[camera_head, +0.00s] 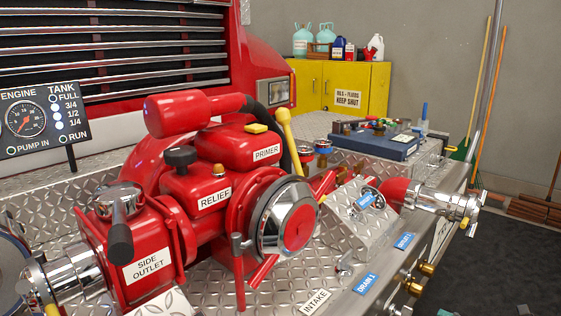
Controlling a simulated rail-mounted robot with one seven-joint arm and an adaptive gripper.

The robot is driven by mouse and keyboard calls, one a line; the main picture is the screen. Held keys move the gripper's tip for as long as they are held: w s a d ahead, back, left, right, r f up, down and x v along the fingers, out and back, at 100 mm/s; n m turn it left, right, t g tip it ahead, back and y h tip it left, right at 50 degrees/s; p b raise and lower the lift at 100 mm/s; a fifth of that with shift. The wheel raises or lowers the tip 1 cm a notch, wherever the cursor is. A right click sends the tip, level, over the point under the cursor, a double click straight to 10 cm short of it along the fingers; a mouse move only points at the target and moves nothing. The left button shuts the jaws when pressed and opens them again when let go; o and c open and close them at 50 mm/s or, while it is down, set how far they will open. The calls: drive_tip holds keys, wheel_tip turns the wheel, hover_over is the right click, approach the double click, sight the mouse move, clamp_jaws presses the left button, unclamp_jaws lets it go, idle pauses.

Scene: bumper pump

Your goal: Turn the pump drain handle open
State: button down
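The red pump (225,200) stands on the diamond-plate bumper. A blue label reading DRAIN 1 (366,283) is on the bumper's front edge, and a second blue label (404,241) sits farther along it. Brass fittings (427,268) stick out from the front face below these labels. My gripper is not clearly visible; small unclear bits show at the bottom edge.
A side outlet with a black-gripped lever (120,240) is at left. A sloped metal box (350,220) and a silver-ended outlet (440,202) stand right of the pump. A blue case (375,143) lies behind. Dark floor (500,260) at right is mostly clear.

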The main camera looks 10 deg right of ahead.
drive_tip(key=w+a+m+p, duration=0.1)
drive_tip(key=w+a+p, duration=0.1)
drive_tip(key=w+a, duration=0.2)
drive_tip(key=shift+w+a+m+p, duration=0.25)
drive_tip(key=shift+w+m+p, duration=0.1)
drive_tip(key=shift+m, duration=0.05)
drive_tip(key=shift+w+r, duration=0.1)
idle(0.5)
drive_tip(key=shift+a, duration=0.15)
drive_tip(key=shift+s+a, duration=0.2)
idle(0.4)
drive_tip(key=shift+s+a+f+p, duration=0.25)
drive_tip(key=shift+s+a+p, duration=0.35)
drive_tip(key=shift+a+p, duration=0.1)
